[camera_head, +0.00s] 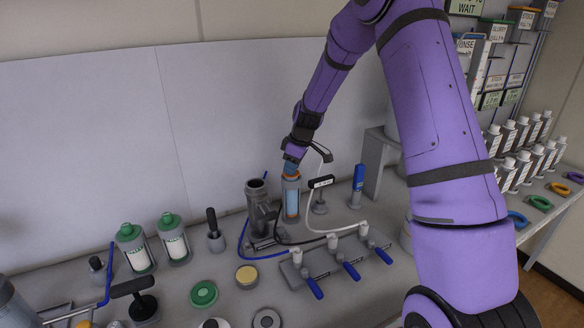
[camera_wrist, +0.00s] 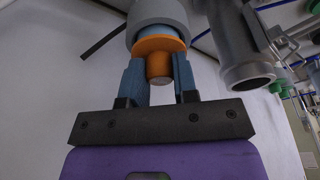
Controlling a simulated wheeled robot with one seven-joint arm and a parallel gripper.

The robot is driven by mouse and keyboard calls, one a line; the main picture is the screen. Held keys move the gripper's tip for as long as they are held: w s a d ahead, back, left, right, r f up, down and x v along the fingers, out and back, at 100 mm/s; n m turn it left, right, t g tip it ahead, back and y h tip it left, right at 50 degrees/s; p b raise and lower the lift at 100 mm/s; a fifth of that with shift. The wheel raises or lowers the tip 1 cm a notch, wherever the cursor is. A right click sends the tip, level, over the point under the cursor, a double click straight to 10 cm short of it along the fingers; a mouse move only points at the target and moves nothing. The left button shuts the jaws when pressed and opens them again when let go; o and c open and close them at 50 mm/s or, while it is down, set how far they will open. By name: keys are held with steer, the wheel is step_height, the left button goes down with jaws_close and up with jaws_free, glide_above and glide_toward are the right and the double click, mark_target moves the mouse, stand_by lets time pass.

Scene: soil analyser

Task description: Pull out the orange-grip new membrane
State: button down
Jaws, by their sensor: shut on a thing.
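The orange-grip new membrane shows in the wrist view as an orange flange and knob (camera_wrist: 158,46), with a bluish ring between it and a grey round holder (camera_wrist: 158,13). My gripper (camera_wrist: 159,66) has its blue fingers on both sides of the orange knob and is shut on it. In the head view my gripper (camera_head: 291,167) is at the top of an upright tube (camera_head: 291,203) with a light-blue front and an orange band. The membrane's body is mostly hidden, so I cannot tell how far it sits inside the holder.
A dark grey open-topped cylinder (camera_head: 257,196) stands close left of the tube. A black-handled stand (camera_head: 320,186) and a blue-topped post (camera_head: 357,186) are to the right. A valve manifold with blue levers (camera_head: 335,258) and hoses lie in front. Green-capped bottles (camera_head: 174,238) stand left.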

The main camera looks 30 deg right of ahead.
steer(key=shift+r, duration=0.15)
step_height(320, 180, up, 20)
stand_by(4.1)
